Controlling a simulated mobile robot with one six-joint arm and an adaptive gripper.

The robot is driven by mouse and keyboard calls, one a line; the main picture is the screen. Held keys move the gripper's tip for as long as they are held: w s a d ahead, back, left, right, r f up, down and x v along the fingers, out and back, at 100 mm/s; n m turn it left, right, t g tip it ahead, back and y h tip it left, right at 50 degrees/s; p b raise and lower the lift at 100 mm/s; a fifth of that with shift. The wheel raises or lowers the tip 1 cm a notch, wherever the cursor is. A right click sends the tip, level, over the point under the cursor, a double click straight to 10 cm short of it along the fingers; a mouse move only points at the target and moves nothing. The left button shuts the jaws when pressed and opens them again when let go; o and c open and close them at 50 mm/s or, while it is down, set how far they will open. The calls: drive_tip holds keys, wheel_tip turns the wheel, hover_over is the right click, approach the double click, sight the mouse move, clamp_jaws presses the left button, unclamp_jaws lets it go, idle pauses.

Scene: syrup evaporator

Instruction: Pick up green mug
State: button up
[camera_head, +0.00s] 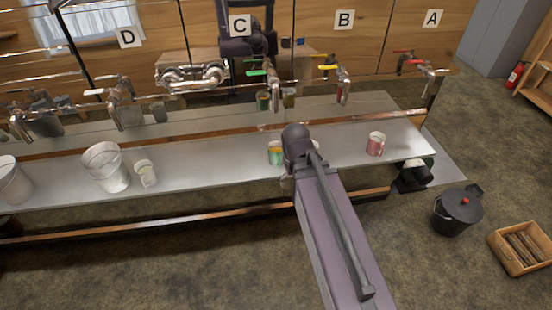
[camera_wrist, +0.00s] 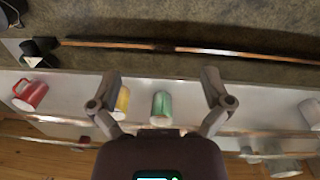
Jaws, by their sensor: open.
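The green mug (camera_wrist: 161,108) stands on the metal counter, between the open fingers of my gripper (camera_wrist: 160,76) as seen in the wrist view. The fingers are spread wide and nothing is held. In the head view the green mug (camera_head: 275,154) shows just left of my arm's end, which hides my fingers. A yellow mug (camera_wrist: 122,103) stands close beside the green one, near one finger in the wrist view. In the head view my arm hides most of it. Whether a finger touches either mug cannot be told.
A red mug (camera_head: 376,144) stands right on the counter (camera_head: 225,160). A pale cup (camera_head: 146,173) and a metal bucket (camera_head: 106,168) stand left. Taps with coloured handles and pipes run behind, below signs A to D. A black pot (camera_head: 458,212) and wooden crate (camera_head: 522,250) are on the floor.

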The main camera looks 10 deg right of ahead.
drive_tip(key=w+f+n+h+b, duration=0.4)
drive_tip(key=w+f+n+b, duration=0.2)
drive_tip(key=w+f+b, duration=0.15)
drive_tip(key=n+t+h+b, duration=0.5)
drive_tip(key=n+h+b, duration=0.3)
drive_tip(key=n+b, duration=0.8)
approach(270, 158)
drive_tip(key=shift+s+f+m+b, duration=0.15)
drive_tip(key=shift+m+b, duration=0.25)
drive_tip(key=shift+m, duration=0.1)
drive_tip(key=shift+w+a+n, duration=0.2)
drive_tip(key=shift+a+n, duration=0.1)
drive_tip(key=shift+a, duration=0.05)
drive_tip(key=shift+r, duration=0.2)
drive_tip(key=shift+d+f, duration=0.1)
drive_tip(key=b+x, duration=0.3)
drive_tip(key=x, duration=0.4)
drive_tip(key=shift+x, duration=0.75)
